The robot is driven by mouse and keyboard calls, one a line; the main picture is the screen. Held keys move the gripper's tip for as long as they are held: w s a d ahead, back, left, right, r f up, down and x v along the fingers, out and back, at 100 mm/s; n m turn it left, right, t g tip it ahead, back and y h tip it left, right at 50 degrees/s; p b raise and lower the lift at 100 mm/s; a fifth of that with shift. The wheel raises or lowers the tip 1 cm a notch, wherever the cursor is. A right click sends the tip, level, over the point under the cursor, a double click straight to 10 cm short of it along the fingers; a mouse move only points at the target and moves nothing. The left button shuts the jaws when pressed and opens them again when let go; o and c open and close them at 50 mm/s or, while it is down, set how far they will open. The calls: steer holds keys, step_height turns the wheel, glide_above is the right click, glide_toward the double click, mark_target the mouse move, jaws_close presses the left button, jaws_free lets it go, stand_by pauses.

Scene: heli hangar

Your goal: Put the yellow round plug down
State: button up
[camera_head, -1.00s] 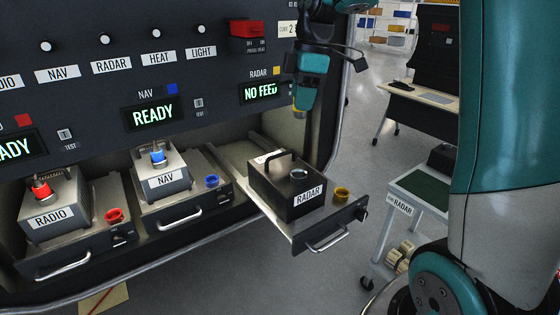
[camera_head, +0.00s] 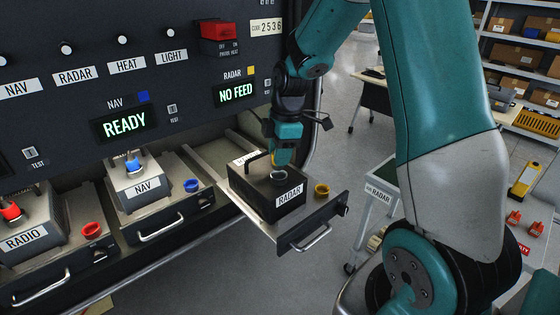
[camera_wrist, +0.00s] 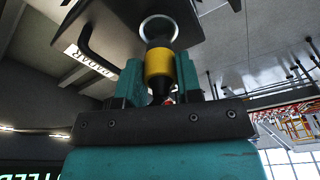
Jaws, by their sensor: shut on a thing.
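The yellow round plug (camera_wrist: 158,66) is between the fingers of my gripper (camera_wrist: 158,88) in the wrist view. Its dark end points at the pale ring of the socket (camera_wrist: 158,26) on the RADAR box; I cannot tell whether it is seated. In the head view my gripper (camera_head: 281,158) points down just above this box (camera_head: 262,193), and only a bit of yellow shows at the fingers. The box sits on a pulled-out drawer (camera_head: 312,222). A yellow ring-shaped holder (camera_head: 321,189) stands on the drawer, right of the box.
The NAV box (camera_head: 138,187) with a blue plug and the RADIO box (camera_head: 28,236) with a red plug stand on drawers to the left. The RADAR display (camera_head: 236,93) reads NO FEED. A white cart (camera_head: 376,196) stands right of the drawer. The box's handle (camera_head: 258,158) is close beside my gripper.

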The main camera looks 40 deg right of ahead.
steer(key=shift+f+p, duration=0.3)
steer(key=shift+f, duration=1.45)
steer(key=shift+f, duration=0.15)
steer(key=o, duration=0.9)
steer(key=shift+o, duration=0.2)
